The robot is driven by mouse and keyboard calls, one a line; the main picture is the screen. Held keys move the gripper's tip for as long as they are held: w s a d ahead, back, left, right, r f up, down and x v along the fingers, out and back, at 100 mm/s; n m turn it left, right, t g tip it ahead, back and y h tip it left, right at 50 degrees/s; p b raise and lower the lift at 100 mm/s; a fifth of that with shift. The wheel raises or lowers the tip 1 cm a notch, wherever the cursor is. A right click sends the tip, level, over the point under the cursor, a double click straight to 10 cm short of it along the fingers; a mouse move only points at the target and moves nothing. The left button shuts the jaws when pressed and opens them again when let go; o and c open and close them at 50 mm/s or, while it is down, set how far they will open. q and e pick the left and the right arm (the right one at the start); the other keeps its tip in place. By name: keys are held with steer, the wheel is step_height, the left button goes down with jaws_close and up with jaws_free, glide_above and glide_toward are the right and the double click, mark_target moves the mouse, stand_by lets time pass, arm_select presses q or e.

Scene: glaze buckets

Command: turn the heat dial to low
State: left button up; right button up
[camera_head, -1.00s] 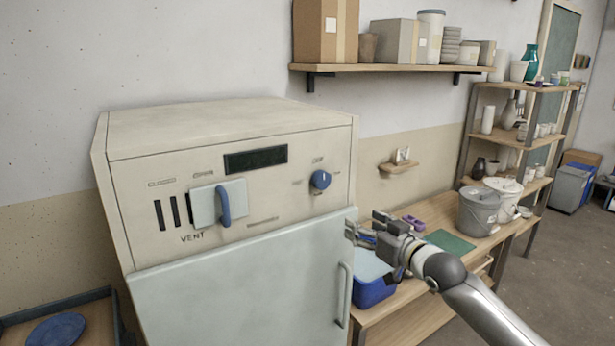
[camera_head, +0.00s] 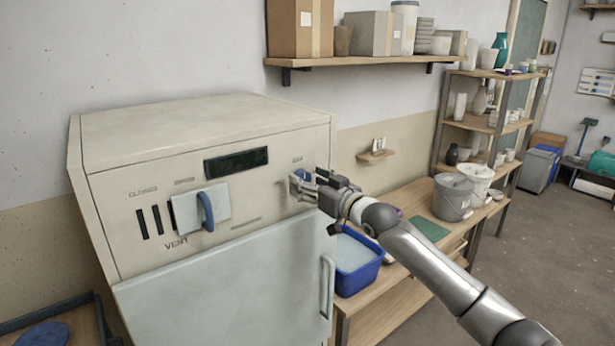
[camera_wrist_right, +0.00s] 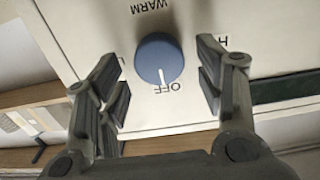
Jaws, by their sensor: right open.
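The heat dial is a round blue knob (camera_wrist_right: 158,62) with a white pointer line. In the right wrist view it sits between my open right fingers, and its pointer is at OFF; that view appears upside down, with WARM at the top. In the head view the dial (camera_head: 302,174) is mostly hidden behind the gripper on the cream kiln panel (camera_head: 262,202). My right gripper (camera_head: 302,187) is open at the dial, a finger on either side. I cannot tell whether the fingers touch it. My left gripper is not in view.
A vent slider with a blue handle (camera_head: 207,211) is left of the dial. The kiln door (camera_head: 220,285) with its handle (camera_head: 327,287) is below. A blue tub (camera_head: 358,262) stands on the wooden bench at right. A shelf (camera_head: 370,60) hangs above.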

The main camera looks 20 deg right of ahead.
steer(key=shift+w+a, duration=0.15)
steer(key=shift+w, duration=0.3)
steer(key=c, duration=1)
